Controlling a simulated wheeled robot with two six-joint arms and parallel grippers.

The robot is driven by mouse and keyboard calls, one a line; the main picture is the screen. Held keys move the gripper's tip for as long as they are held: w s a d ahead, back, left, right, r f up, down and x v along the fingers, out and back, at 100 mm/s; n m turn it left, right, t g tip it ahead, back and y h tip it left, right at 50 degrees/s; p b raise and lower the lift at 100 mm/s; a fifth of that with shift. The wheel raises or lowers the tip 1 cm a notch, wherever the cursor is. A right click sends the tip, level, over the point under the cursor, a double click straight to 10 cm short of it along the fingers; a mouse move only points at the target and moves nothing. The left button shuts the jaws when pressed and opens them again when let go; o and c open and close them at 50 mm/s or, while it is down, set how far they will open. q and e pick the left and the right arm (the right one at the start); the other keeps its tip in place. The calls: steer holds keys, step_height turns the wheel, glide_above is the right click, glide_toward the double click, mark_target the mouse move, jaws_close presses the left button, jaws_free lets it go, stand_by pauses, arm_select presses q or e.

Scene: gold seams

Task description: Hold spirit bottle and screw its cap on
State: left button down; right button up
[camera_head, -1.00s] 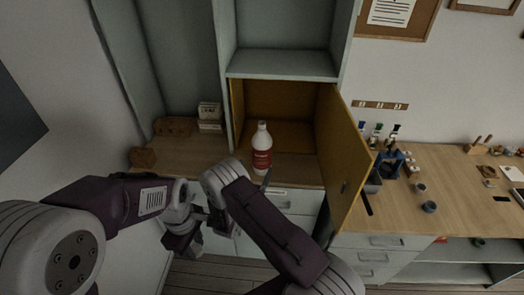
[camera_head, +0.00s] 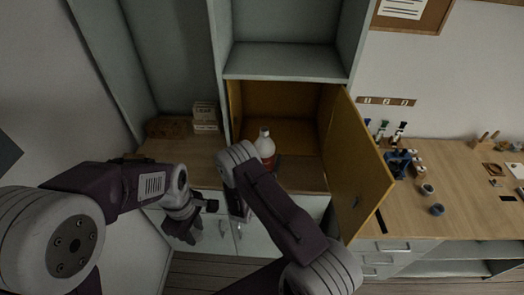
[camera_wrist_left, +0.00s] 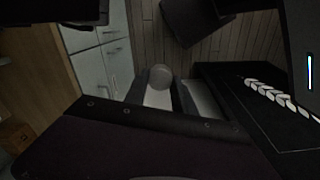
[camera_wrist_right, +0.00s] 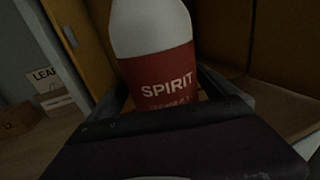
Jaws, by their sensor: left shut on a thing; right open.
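The spirit bottle (camera_head: 265,146), white with a red label, stands upright on the wooden surface in front of the open cabinet. In the right wrist view the bottle (camera_wrist_right: 157,65) is large and close, its label reading SPIRIT. My right gripper (camera_wrist_right: 168,92) is open, with its fingers to either side of the bottle's lower part; my own arm hides it in the head view. My left gripper (camera_head: 186,230) is low, left of the bottle and in front of the drawers. It is shut on a small round pale thing, apparently the cap (camera_wrist_left: 160,76). The bottle's top is out of the right wrist view.
The yellow cabinet door (camera_head: 358,165) stands open right of the bottle. Boxes (camera_head: 206,115) stand at the back left. A blue rack (camera_head: 400,162) and small cups (camera_head: 437,210) are on the right worktop. Drawer fronts (camera_head: 385,247) lie below the worktop.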

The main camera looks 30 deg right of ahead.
arm_select(q)
steer(key=shift+w, duration=0.1)
arm_select(e)
steer(key=shift+w, duration=0.1)
arm_select(q)
steer(key=shift+s+a+r, duration=0.15)
steer(key=shift+s, duration=0.3)
steer(key=shift+s+a+r, duration=0.1)
steer(key=shift+s, duration=0.3)
arm_select(e)
steer(key=shift+s+a+r, duration=0.2)
steer(key=shift+s+r, duration=0.25)
steer(key=shift+s, duration=0.35)
steer(key=shift+s+r, duration=0.15)
steer(key=shift+s, duration=0.1)
steer(key=shift+c, duration=1.2)
arm_select(q)
steer(key=shift+w+f, duration=0.1)
steer(key=shift+w, duration=0.1)
arm_select(e)
steer(key=shift+w+f, duration=0.35)
steer(key=shift+w, duration=0.1)
steer(key=c, duration=1.5)
steer(key=shift+r, duration=0.1)
jaws_close()
arm_select(q)
steer(key=shift+s, duration=0.1)
arm_select(e)
steer(key=shift+s, duration=0.1)
